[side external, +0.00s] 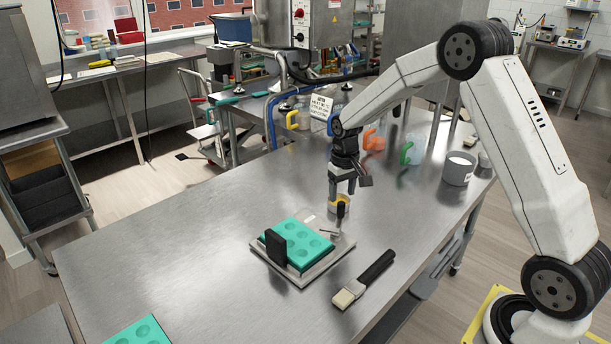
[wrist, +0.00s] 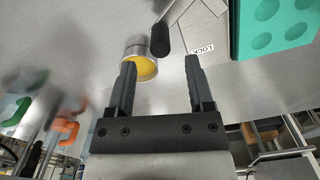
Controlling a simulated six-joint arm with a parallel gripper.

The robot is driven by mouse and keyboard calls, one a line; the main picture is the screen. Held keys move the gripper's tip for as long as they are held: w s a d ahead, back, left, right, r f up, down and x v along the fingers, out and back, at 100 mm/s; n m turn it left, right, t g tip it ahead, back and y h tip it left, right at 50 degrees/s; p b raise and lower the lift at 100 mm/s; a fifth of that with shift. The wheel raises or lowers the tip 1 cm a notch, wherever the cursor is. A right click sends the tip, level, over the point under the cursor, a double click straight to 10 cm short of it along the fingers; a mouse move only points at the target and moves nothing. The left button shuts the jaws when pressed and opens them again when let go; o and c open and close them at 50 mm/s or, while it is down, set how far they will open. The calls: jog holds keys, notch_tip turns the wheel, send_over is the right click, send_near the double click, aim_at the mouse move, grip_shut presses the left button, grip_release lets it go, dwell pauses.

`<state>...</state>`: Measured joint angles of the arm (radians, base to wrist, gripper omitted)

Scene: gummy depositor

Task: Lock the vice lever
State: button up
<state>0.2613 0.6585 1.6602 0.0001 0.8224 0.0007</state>
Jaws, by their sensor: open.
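The vice (side external: 312,266) is a flat metal plate on the table with a teal mould (side external: 296,240) and a black upright block (side external: 275,248) on it. Its lever has a black handle (side external: 341,209), standing up at the plate's far right side. In the wrist view the handle (wrist: 160,39) lies just beyond the fingertips, between their lines, near a white "LOCK" label (wrist: 203,49). My gripper (side external: 342,194) is open and points down above the handle; the wrist view shows its two fingers (wrist: 160,62) apart with nothing held. Whether a finger touches the handle I cannot tell.
A brush (side external: 364,279) lies right of the vice. A grey pot (side external: 458,168) and jugs with orange (side external: 374,140) and green (side external: 406,153) handles stand farther back. The table's left part is mostly clear.

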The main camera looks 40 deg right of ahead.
aim_at(342, 202)
jog(key=shift+f, duration=2.9)
grip_shut()
